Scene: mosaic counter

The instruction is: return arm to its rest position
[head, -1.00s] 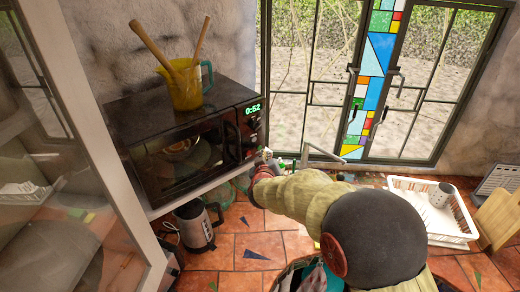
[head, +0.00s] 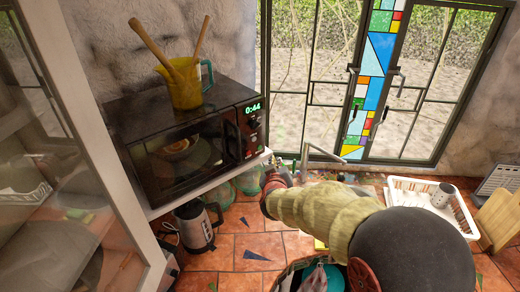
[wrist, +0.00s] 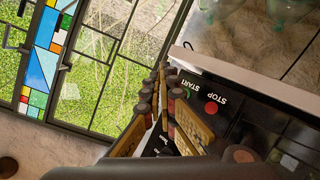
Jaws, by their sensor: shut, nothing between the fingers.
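My gripper (wrist: 162,85) is shut and empty in the wrist view. Its fingers lie in front of the microwave's black control panel (wrist: 225,105), where the STOP and START labels show. I cannot tell how far apart they are. In the head view my arm reaches from the lower right toward the microwave's (head: 180,150) right front corner, and the fingers are small and partly hidden there. The microwave door is closed, its green display reads 0:44, and a bowl with something orange (head: 180,145) shows through the glass.
A yellow jug (head: 184,90) with wooden utensils stands on the microwave. Below its shelf is a kettle (head: 197,226) on the tiled counter (head: 255,245). A white dish rack (head: 405,195) with a cup is at right. A glass-fronted cabinet (head: 95,130) borders the left.

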